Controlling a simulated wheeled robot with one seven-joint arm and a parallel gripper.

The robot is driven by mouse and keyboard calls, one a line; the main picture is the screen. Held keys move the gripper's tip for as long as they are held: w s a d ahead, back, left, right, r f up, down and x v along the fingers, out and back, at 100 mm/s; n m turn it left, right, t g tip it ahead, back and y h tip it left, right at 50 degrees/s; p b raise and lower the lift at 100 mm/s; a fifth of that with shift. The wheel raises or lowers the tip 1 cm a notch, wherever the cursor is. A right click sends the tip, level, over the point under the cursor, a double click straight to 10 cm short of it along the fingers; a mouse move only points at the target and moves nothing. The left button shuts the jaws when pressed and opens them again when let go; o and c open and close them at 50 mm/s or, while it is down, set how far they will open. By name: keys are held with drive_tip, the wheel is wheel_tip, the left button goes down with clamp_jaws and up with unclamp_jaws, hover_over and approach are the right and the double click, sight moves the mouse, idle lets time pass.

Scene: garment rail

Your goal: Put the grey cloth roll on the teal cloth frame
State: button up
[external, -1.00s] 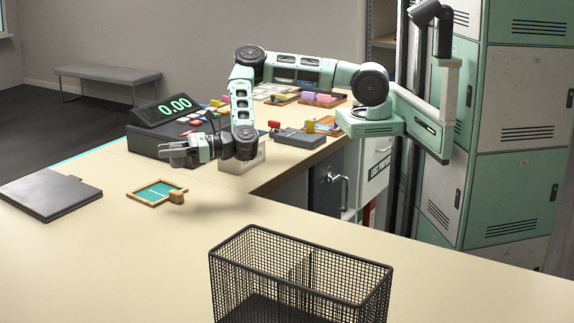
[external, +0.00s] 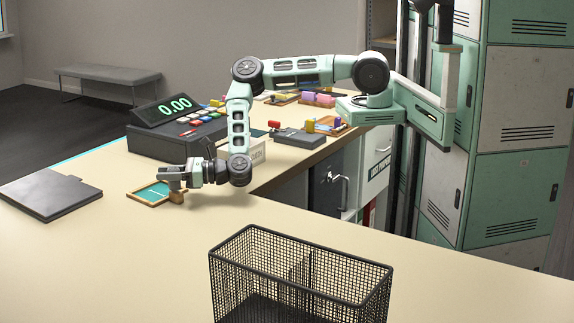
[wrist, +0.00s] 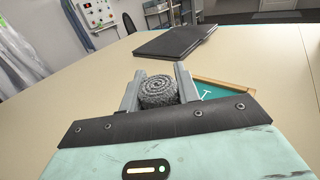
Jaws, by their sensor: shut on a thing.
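The grey cloth roll (wrist: 158,90) shows in the wrist view between the two fingers of my gripper (wrist: 158,88), which is shut on it. In the external view my gripper (external: 172,176) hangs low over the teal cloth frame (external: 146,194), a small wooden-edged tray with a teal bottom and a white mark. The roll is hard to make out there. In the wrist view the frame (wrist: 208,91) lies to the right of the roll, partly hidden by my gripper. I cannot tell whether the roll touches the frame.
A dark folder (external: 50,194) lies left of the frame. A cash register (external: 175,130) stands behind my gripper. A black mesh basket (external: 300,275) stands at the front. The counter between the frame and the basket is clear.

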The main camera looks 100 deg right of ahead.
drive_tip(key=shift+f, duration=0.25)
drive_tip(key=shift+f+b, duration=0.2)
drive_tip(key=shift+b, duration=0.1)
drive_tip(key=o, duration=0.9)
drive_tip(key=shift+o, duration=0.2)
drive_tip(key=shift+r, duration=0.1)
